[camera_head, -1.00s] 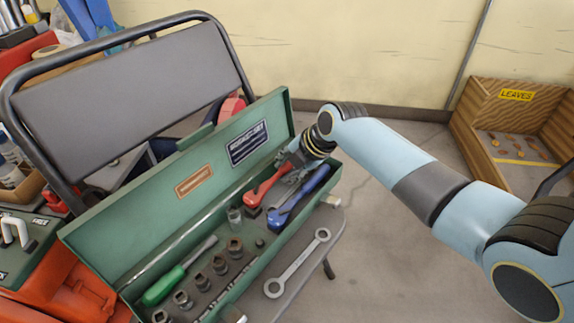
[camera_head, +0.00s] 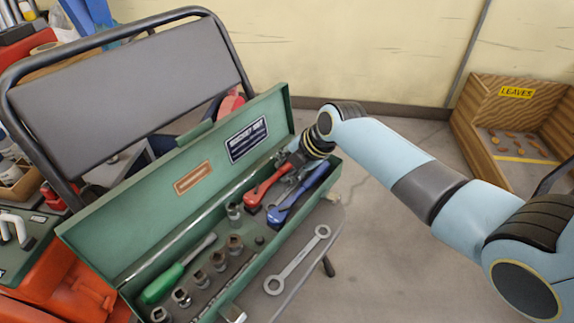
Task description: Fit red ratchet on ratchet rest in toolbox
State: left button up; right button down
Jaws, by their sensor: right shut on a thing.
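The green toolbox (camera_head: 87,234) lies open on the seat of a folding chair, its lid leaning back. The red ratchet (camera_head: 266,186) is at the toolbox's far right end, beside a blue-handled ratchet (camera_head: 297,196). My right gripper (camera_head: 289,169) reaches into that end from the right and is shut on the red ratchet near its upper end. The fingertips are small and partly hidden by the wrist. The ratchet rest cannot be made out clearly; a dark block shows under the red ratchet's lower end. My left gripper is not in view.
A green screwdriver (camera_head: 162,284) and several sockets (camera_head: 219,261) fill the toolbox's near part. A wrench (camera_head: 296,260) lies on the chair seat in front. The chair back (camera_head: 135,93) rises behind the lid. A wooden leaves bin (camera_head: 480,150) stands far right.

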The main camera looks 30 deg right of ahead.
jog(key=shift+f, duration=0.45)
jog(key=c, duration=1.1)
grip_release()
